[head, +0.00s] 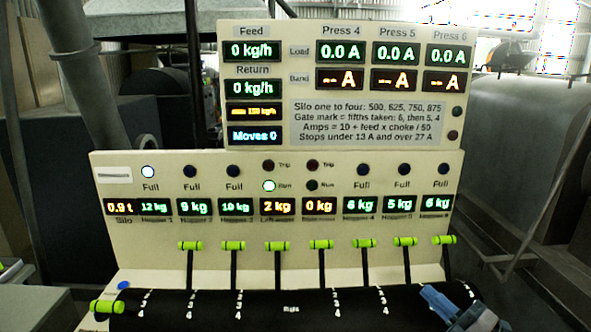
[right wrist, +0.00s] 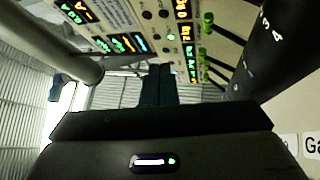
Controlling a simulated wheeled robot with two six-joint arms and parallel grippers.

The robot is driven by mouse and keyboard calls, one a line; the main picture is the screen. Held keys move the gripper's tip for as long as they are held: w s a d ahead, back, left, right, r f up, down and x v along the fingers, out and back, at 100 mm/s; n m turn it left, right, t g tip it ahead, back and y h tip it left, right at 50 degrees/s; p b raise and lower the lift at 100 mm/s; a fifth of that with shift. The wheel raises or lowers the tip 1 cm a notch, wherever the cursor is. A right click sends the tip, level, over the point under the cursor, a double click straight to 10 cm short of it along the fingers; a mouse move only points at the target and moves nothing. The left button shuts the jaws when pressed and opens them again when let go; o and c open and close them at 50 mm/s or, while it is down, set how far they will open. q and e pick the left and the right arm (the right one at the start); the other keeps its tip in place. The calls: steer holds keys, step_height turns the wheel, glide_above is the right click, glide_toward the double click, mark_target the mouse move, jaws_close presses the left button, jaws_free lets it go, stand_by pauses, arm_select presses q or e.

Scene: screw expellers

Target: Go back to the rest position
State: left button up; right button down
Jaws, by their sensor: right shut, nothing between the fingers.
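My right gripper (head: 436,300) is at the lower right of the head view, in front of the black drum at the panel's foot. Its blue-grey fingers are together with nothing between them; they also show in the right wrist view (right wrist: 158,85), pointing toward the panel. It appears apart from the nearest green-tipped lever (head: 444,240). My left gripper does not show. The control panel (head: 130,240) has a row of levers with green grips; the leftmost grip (head: 107,306) sits lower than the others.
The upper display board (head: 235,140) reads feed 0 kg/h, return 0 kg/h and Moves 0. Press loads read 0.0 A. Dark machinery (head: 510,130) stands behind.

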steer(key=s+d+f+m+g+h, duration=0.1)
steer(key=s+d+f+m+h, duration=0.35)
steer(key=f+m+h, duration=0.5)
steer(key=s+d+f+m+g+h, duration=0.3)
steer(key=s+m+h, duration=0.35)
steer(key=m, duration=0.55)
steer(key=s+a+f+m+g+y, duration=0.1)
steer(key=s+a+f+g, duration=0.4)
steer(key=s, duration=0.5)
steer(key=s+a+f+m+g+y, duration=0.1)
steer(key=s+a+f+g+y, duration=0.15)
steer(key=s+f+g, duration=0.55)
step_height(320, 180, down, 31)
steer(key=s+d+t, duration=0.2)
steer(key=d, duration=0.1)
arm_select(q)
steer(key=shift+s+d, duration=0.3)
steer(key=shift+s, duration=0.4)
arm_select(e)
steer(key=s+f+g, duration=0.1)
steer(key=s+f, duration=1.6)
steer(key=s, duration=0.1)
steer(key=shift+s+d+f+m+h, duration=0.2)
steer(key=shift+d+f+m+h, duration=0.1)
steer(key=shift+f+m+h, duration=0.15)
